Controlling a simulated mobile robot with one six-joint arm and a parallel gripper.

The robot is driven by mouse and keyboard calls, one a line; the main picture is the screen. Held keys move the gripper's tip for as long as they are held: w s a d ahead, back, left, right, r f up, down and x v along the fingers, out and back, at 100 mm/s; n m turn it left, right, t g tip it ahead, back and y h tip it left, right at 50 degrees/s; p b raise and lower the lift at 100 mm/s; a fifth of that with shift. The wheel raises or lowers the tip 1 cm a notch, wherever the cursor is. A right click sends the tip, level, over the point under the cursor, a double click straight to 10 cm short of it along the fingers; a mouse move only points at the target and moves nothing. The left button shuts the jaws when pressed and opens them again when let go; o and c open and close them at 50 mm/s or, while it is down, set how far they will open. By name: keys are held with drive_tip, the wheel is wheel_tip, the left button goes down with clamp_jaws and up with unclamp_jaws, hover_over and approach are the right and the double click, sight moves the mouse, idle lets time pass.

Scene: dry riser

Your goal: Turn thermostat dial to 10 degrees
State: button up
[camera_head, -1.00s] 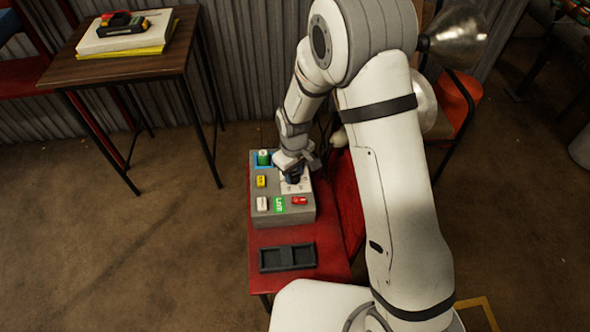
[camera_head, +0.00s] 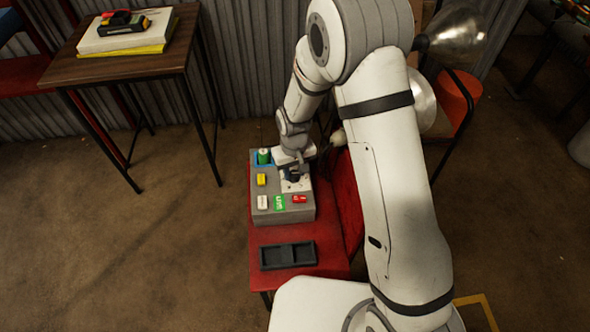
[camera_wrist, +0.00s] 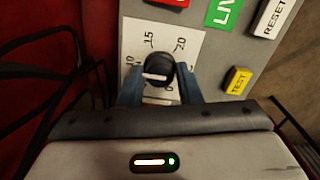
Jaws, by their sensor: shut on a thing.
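The thermostat dial (camera_wrist: 160,66) is a dark round knob with a white bar on it. It sits on a white scale plate (camera_wrist: 194,58) marked 15 and 20, with a partly hidden number at the left. My gripper (camera_wrist: 159,80) has a blue finger on each side of the dial and is shut on it. The white bar lies nearly crosswise in the wrist view; I cannot tell exactly which mark it points at. The lower part of the scale is hidden by my gripper. In the head view my gripper (camera_head: 296,174) covers the dial on the grey control box (camera_head: 270,216).
The box carries a red switch (camera_head: 299,199), a green LIVE label (camera_head: 279,203), a white RESET button (camera_head: 262,202), a yellow TEST button (camera_head: 261,180) and a green cylinder (camera_head: 264,157). A black tray (camera_head: 287,256) lies in front on the red bench (camera_head: 257,280).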

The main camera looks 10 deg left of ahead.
sight(294, 173)
drive_tip(key=shift+w+a+r, duration=0.1)
drive_tip(key=shift+w, duration=0.15)
drive_tip(key=o, duration=1)
drive_tip(key=shift+s, duration=0.15)
drive_tip(key=shift+c, duration=0.2)
wheel_tip(294, 173, up, 8)
drive_tip(key=shift+f+p, duration=0.15)
drive_tip(key=shift+p, duration=0.9)
